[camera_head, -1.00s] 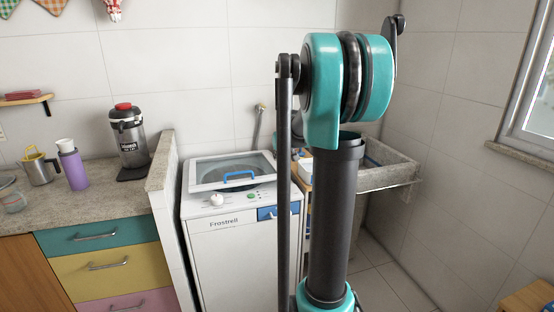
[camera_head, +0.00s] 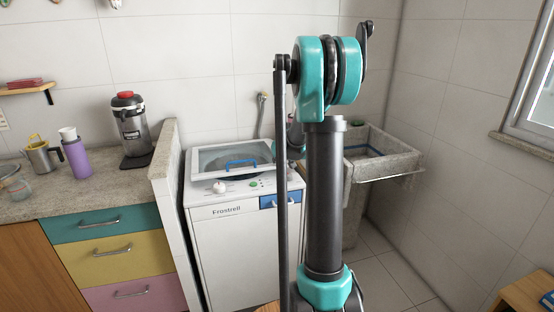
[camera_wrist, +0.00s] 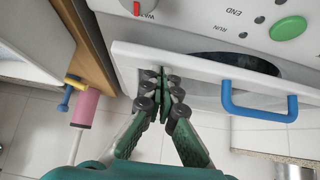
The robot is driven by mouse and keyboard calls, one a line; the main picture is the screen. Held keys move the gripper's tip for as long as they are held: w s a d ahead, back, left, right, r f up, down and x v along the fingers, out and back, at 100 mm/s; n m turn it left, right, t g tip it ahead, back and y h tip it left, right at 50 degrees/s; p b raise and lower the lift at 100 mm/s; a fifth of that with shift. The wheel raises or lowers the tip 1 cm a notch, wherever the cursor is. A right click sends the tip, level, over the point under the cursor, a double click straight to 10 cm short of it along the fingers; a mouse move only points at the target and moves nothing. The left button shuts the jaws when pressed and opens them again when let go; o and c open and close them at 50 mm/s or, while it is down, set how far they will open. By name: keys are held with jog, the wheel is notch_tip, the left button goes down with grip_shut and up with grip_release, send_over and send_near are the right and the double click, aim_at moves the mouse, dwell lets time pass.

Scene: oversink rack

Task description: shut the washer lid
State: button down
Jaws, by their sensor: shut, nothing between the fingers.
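The white washer (camera_head: 232,250) stands beside the counter. Its glass-paned lid (camera_head: 232,158) has a white frame and a blue handle (camera_head: 240,163). The front edge of the lid appears raised part way, with a dark gap below it. In the wrist view the lid's frame (camera_wrist: 200,80) crosses the picture, with the blue handle (camera_wrist: 260,112) at the right and the dark opening beyond. My gripper (camera_wrist: 164,92) is shut and empty, its fingertips over the lid frame, left of the handle. I cannot tell whether they touch.
The counter (camera_head: 110,183) and its low side wall (camera_head: 163,155) bound the washer on the left. A stone sink (camera_head: 395,163) is on the right, behind my arm. A purple bottle (camera_head: 77,160) and a dispenser (camera_head: 132,130) stand on the counter.

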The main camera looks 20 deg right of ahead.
aim_at(277, 168)
jog(key=f, duration=0.3)
jog(key=shift+s+f, duration=0.25)
jog(key=shift+f, duration=0.15)
jog(key=shift+s+f, duration=0.25)
jog(key=shift+r, duration=0.1)
